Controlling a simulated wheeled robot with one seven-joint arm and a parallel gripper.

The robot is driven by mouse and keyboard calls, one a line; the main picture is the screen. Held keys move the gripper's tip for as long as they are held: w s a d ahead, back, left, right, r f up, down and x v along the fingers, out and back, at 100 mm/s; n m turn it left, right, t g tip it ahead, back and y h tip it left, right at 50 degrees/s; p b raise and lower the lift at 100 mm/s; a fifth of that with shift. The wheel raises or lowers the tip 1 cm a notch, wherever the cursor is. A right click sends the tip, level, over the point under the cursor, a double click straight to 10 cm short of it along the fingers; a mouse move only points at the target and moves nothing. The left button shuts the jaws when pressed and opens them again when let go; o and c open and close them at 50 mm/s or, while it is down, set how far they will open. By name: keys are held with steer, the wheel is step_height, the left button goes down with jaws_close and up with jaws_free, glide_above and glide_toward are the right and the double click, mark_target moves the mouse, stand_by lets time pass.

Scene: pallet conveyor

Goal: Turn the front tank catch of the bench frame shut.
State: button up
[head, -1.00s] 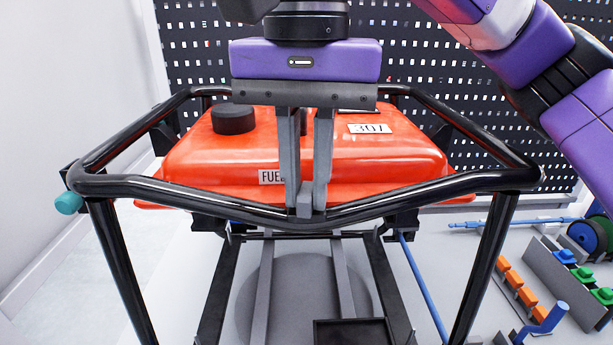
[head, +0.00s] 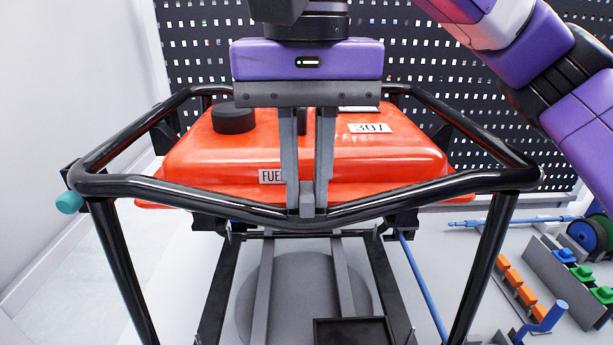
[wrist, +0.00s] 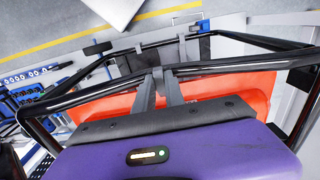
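The bench frame (head: 130,184) is a black tube frame around a red fuel tank (head: 400,160) labelled "FUE…" and "307". The front tank catch (head: 306,207) is a small grey block at the middle of the front tube; it also shows in the wrist view (wrist: 158,73). My gripper (head: 307,208) points down over it, with one grey finger on each side. The fingertips look closed against the catch, partly hiding it. In the wrist view the fingers (wrist: 159,80) also flank it at the tube.
A black cap (head: 233,118) stands on the tank's left. A teal knob (head: 69,202) sits at the frame's left corner. A perforated panel (head: 430,80) stands behind. Orange blocks (head: 519,287) and a blue rod (head: 420,280) lie at the right.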

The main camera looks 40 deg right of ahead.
mark_target(306, 189)
steer(key=o, duration=0.4)
steer(key=shift+r, duration=3.95)
